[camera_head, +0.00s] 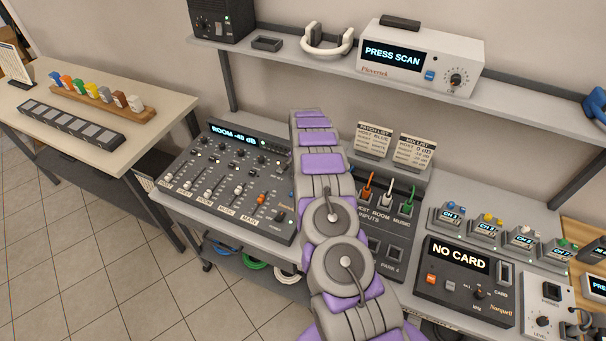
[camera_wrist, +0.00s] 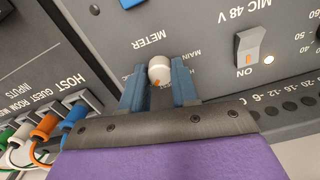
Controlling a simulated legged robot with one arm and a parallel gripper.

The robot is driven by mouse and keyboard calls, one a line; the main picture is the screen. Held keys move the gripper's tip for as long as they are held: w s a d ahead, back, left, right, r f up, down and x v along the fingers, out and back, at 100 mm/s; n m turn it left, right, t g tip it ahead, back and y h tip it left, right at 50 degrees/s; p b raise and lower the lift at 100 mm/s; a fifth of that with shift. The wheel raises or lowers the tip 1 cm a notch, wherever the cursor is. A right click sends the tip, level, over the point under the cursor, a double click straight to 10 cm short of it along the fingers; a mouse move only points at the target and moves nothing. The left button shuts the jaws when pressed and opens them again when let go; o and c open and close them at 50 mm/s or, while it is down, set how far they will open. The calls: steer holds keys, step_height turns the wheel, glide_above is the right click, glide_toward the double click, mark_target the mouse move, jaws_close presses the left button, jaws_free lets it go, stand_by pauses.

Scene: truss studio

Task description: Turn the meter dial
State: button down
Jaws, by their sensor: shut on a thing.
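The meter dial (camera_wrist: 159,68) is a small white knob with an orange mark, on a dark panel beside the printed word METER in the wrist view. My gripper (camera_wrist: 157,82) has its two blue fingers on either side of the dial and is shut on it. The orange mark faces toward the lower left in this view. In the head view the mixer panel (camera_head: 222,172) has a display (camera_head: 233,134) reading "ROOM -48 dB". My purple and grey arm covers its right end, hiding the dial and the gripper there.
A patch panel (camera_head: 385,215), a recorder (camera_head: 465,270) reading "NO CARD" and a shelf (camera_head: 290,52) with a "PRESS SCAN" box (camera_head: 418,60) surround the arm.

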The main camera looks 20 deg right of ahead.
steer(key=shift+w+r, duration=0.2)
steer(key=c, duration=0.8)
jaws_free()
steer(key=shift+s+f, duration=0.1)
steer(key=shift+f, duration=0.05)
steer(key=shift+c, duration=0.2)
step_height(320, 180, up, 17)
steer(key=shift+p, duration=0.45)
